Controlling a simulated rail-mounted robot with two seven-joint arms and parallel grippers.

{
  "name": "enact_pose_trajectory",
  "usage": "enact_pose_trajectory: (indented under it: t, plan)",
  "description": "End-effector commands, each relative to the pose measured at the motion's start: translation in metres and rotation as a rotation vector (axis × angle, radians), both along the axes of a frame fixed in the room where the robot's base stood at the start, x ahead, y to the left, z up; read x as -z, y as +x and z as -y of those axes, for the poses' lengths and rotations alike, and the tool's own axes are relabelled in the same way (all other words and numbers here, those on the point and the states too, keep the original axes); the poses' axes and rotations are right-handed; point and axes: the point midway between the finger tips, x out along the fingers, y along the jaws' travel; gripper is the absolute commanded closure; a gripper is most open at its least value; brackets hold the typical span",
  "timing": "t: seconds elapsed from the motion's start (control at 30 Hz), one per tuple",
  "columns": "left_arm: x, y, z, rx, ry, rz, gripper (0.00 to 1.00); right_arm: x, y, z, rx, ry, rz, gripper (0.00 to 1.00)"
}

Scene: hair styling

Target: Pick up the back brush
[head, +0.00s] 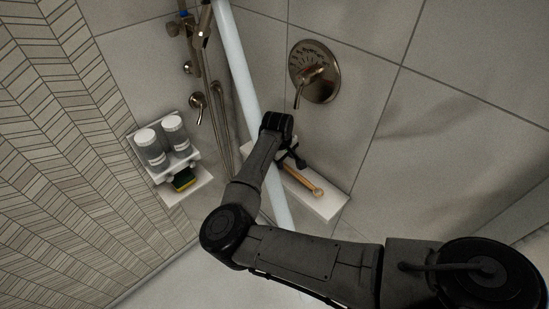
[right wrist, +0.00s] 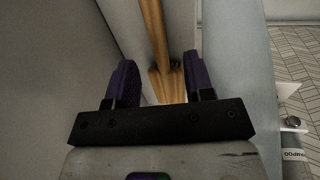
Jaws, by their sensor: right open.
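The back brush (head: 303,180) is wooden and lies along a white ledge (head: 325,205) by the wall in the head view. My right gripper (head: 293,158) is over the ledge at the brush's far part, which the gripper and arm partly hide. In the right wrist view the brush's handle (right wrist: 154,35) runs down to a wider wooden part (right wrist: 168,87) with some dark bristles beside it. My right gripper (right wrist: 160,85) is open, with its two fingers on either side of that wider part. I see a gap on the left; contact on the right cannot be told. My left gripper is not in view.
A pale vertical bar (head: 238,60) passes close to my right arm. A round shower valve with a lever (head: 315,72) is on the wall above the ledge. A white caddy (head: 190,187) holds two bottles and a sponge (head: 183,180) at left. A hose hangs nearby.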

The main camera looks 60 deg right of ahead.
Motion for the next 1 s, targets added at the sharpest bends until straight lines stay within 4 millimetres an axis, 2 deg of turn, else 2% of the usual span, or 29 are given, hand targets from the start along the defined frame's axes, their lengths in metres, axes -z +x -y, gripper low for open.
enact_pose_trajectory:
  t: [0.23,0.4,0.6,0.9,1.0]
  plan:
    - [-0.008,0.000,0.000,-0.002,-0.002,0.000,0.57,0.010,-0.001,0.004,-0.002,-0.001,-0.003,0.52]
    - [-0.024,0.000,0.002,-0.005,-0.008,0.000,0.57,0.031,-0.001,0.010,-0.002,0.000,-0.004,0.52]
    - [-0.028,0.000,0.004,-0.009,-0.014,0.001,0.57,0.052,-0.002,0.013,-0.001,-0.002,-0.002,0.52]
    - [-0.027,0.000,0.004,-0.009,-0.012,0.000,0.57,0.056,-0.001,0.013,0.000,-0.002,0.001,0.52]
    - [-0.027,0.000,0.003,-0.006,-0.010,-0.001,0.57,0.056,-0.001,0.013,0.000,-0.002,0.001,0.60]
